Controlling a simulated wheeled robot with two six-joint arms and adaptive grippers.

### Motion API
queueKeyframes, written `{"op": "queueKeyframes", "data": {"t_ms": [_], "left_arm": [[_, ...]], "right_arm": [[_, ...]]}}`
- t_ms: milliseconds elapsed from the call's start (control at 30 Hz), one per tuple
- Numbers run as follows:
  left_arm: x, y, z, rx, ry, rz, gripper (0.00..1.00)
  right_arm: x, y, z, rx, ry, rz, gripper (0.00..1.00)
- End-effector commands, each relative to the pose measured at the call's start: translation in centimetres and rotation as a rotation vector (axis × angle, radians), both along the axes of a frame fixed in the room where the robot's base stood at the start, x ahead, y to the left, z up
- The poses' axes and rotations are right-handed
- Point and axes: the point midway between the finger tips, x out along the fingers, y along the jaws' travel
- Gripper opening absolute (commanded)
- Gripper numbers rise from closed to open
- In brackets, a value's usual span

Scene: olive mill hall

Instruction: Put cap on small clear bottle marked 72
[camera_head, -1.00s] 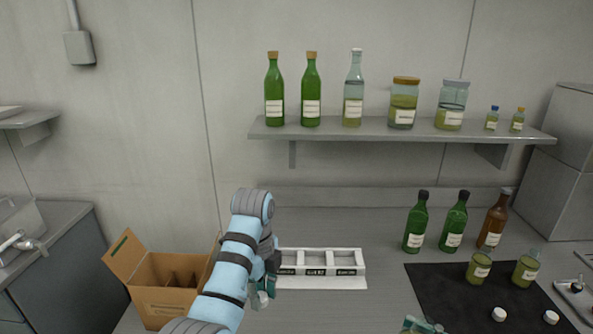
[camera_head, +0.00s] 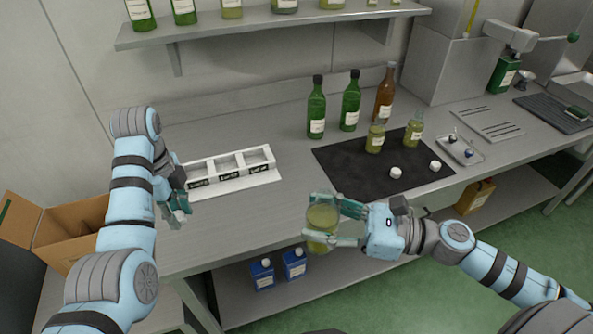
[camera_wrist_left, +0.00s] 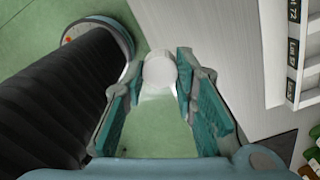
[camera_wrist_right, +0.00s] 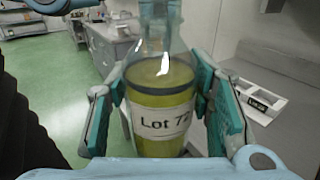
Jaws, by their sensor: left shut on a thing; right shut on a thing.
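My right gripper (camera_head: 335,222) is shut around the body of a clear bottle (camera_head: 321,228) with yellow-green liquid, held in front of the bench edge. In the right wrist view the bottle (camera_wrist_right: 162,85) is upright, its label reads "Lot 72", and its top runs out of the picture. My left gripper (camera_head: 176,212) is shut on a small white cap (camera_head: 181,217), left of and apart from the bottle. In the left wrist view the cap (camera_wrist_left: 158,70) sits between the fingertips.
A white rack (camera_head: 262,180) with labelled compartments stands behind my left gripper. A dark mat (camera_head: 345,165) holds two small bottles and two loose white caps (camera_head: 396,172). Tall bottles stand behind it. A cardboard box (camera_head: 65,250) is at left. Blue containers (camera_head: 293,263) stand on the lower shelf.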

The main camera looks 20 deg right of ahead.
Motion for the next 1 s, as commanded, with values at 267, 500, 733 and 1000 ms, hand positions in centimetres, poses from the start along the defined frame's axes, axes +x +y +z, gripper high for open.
{"op": "queueKeyframes", "data": {"t_ms": [267, 500, 733, 1000], "left_arm": [[0.0, 0.0, 0.0, 0.000, 0.000, 0.000, 0.16], [0.0, 0.0, 0.0, 0.000, 0.000, 0.000, 0.16], [0.0, 0.0, 0.0, 0.000, 0.000, 0.000, 0.16], [0.0, 0.0, 0.0, 0.000, 0.000, 0.000, 0.16]], "right_arm": [[0.5, 3.1, -0.1, 0.008, -0.009, 0.154, 0.00], [1.1, 8.3, -0.8, 0.008, -0.003, 0.420, 0.00], [1.3, 12.0, -1.4, 0.003, 0.001, 0.622, 0.00], [1.2, 13.2, -1.6, -0.001, 0.001, 0.690, 0.00]]}}
